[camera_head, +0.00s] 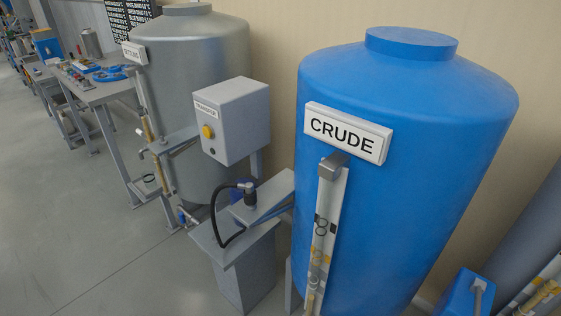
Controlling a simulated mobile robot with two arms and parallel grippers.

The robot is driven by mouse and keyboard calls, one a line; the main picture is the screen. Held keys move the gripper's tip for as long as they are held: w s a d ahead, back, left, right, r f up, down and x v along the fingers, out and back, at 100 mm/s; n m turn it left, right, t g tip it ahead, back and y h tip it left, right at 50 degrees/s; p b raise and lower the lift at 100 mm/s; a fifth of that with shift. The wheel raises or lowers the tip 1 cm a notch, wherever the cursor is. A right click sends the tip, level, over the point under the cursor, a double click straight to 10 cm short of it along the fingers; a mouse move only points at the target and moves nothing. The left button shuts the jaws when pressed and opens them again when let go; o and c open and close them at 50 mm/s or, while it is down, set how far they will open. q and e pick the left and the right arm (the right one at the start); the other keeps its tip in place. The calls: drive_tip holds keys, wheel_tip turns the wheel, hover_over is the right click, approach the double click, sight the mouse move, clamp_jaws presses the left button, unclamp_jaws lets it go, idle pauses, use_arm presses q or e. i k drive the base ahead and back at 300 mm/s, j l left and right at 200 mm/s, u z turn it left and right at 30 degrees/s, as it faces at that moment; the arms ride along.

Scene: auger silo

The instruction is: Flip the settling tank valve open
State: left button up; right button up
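The grey settling tank (215,50) stands behind and left of the blue crude tank (400,200). Its small sign (135,53) is seen at an angle and is hard to read. A sight tube (147,112) runs down its front left side. A small tap-like fitting (141,133) sticks out beside the tube. Low at the tank's foot is a small fitting with a blue part (183,216). It may be a valve, but it is too small for me to tell its handle position. Neither of my grippers is in view.
A grey transfer box (230,120) with a yellow knob and a grey pedestal with a black hose (228,232) stand between the tanks. A workbench (95,90) with blue tools is at the far left. The floor (80,230) at front left is clear.

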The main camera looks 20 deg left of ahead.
sight(181, 215)
drive_tip(key=u, duration=2.25)
drive_tip(key=i, duration=5.75)
drive_tip(key=l+z, duration=0.05)
drive_tip(key=l, duration=0.1)
